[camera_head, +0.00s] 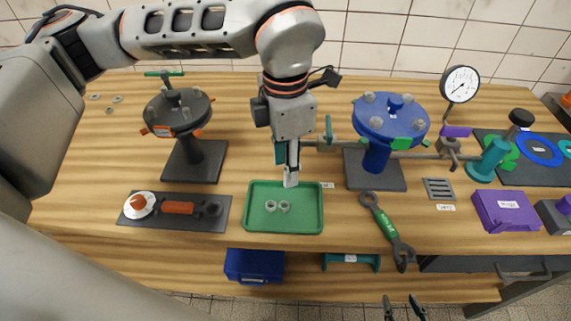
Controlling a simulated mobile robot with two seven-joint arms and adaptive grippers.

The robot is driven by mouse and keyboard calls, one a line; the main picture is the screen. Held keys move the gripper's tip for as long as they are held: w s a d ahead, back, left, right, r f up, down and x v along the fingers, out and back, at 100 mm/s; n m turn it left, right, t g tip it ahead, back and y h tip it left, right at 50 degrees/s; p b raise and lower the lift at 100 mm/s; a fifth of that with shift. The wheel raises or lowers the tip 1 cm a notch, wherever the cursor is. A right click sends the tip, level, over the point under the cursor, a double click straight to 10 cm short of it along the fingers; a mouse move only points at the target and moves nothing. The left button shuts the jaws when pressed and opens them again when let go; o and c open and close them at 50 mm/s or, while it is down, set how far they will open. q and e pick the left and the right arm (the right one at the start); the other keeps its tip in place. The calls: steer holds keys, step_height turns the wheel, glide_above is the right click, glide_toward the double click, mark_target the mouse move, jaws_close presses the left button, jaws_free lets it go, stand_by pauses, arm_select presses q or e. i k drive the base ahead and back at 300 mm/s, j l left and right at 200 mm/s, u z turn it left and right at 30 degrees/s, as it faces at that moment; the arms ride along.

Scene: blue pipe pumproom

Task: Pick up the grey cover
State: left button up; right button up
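A dark grey round cover (178,110) with bolts on its top sits on a black stand (196,160) at the left of the table. A green-handled tool lies over its back edge. My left gripper (291,178) points down just behind the green tray, to the right of the grey cover and apart from it. It is seen side-on, so I cannot tell its opening. My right gripper (403,304) shows only as two dark fingertips, spread apart and empty, at the bottom edge of the view.
A green tray (260,228) holds two nuts. A blue round cover (391,117) on a stand, a pressure gauge (460,84) and a wrench (388,228) are to the right. A dark mat (175,221) with parts lies front left. Bare wood surrounds the grey cover's stand.

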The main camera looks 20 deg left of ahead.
mark_target(169, 109)
steer(key=k, duration=1)
